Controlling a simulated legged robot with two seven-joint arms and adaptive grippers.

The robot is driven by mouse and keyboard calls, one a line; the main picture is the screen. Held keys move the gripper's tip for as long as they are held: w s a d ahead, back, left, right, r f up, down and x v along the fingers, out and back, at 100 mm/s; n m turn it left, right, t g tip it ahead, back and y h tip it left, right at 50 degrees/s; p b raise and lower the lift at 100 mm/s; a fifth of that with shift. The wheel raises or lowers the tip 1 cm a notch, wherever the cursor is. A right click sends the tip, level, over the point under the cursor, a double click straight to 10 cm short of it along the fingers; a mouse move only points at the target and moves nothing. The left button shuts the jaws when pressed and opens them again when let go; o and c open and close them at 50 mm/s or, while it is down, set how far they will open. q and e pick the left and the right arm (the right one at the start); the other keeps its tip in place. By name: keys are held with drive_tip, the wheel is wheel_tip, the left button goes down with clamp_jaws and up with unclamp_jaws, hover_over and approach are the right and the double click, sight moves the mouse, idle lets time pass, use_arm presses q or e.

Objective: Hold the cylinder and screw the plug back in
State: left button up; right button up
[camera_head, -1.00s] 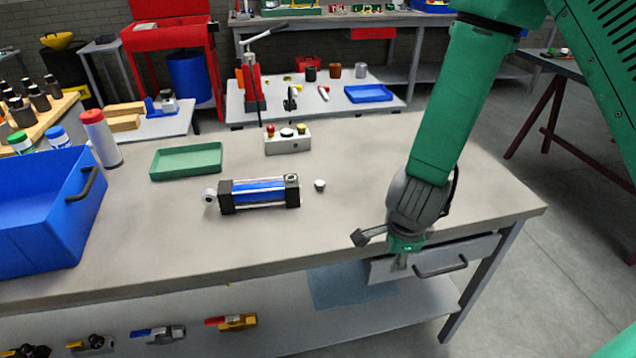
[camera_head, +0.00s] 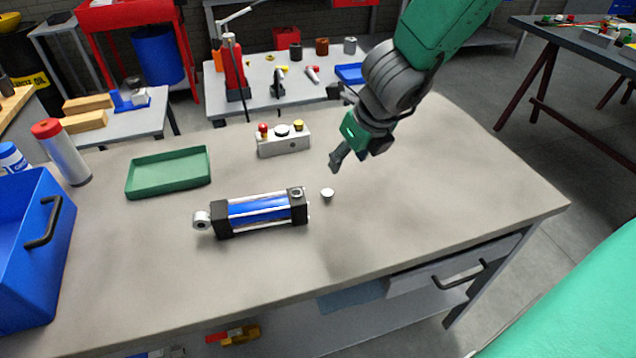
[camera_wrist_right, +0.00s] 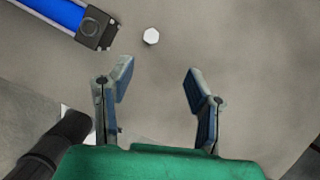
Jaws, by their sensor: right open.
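The cylinder (camera_head: 258,211) lies on the bench in the head view, with a blue barrel, black end blocks and a metal eye at its left end. A dark round port shows on top of its right block. Part of it is at the upper left of the right wrist view (camera_wrist_right: 66,12). The small pale plug (camera_head: 328,194) stands on the bench just right of the cylinder, apart from it. In the wrist view the plug (camera_wrist_right: 151,36) has a hexagonal top and lies beyond the fingertips. My right gripper (camera_head: 337,160) is open and empty, above the bench near the plug; its two fingers (camera_wrist_right: 158,75) are spread.
A green tray (camera_head: 169,188) and a button box (camera_head: 284,141) stand behind the cylinder. A blue crate (camera_head: 30,285) and a red-capped bottle (camera_head: 63,155) stand at the left. The bench top right of the plug is clear.

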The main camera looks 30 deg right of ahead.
drive_tip(key=b, duration=0.4)
hover_over(329, 191)
drive_tip(key=s, duration=0.2)
drive_tip(key=f, duration=0.7)
drive_tip(key=shift+s+d+f, duration=0.1)
drive_tip(key=shift+d+f, duration=0.1)
drive_tip(key=shift+d, duration=0.15)
drive_tip(key=shift+f, duration=0.2)
drive_tip(key=shift+a+r, duration=0.1)
drive_tip(key=shift+a, duration=0.2)
drive_tip(key=shift+w+a+f, duration=0.15)
drive_tip(key=shift+w+f, duration=0.05)
drive_tip(key=shift+f, duration=0.15)
drive_tip(key=b+x, duration=0.1)
drive_tip(key=x, duration=0.3)
drive_tip(key=shift+a, duration=0.1)
drive_tip(key=shift+w+f, duration=0.15)
drive_tip(key=shift+f, duration=0.15)
use_arm(q)
drive_tip(key=f, duration=0.5)
drive_tip(key=shift+s+a+f, duration=0.1)
drive_tip(key=shift+s, duration=0.15)
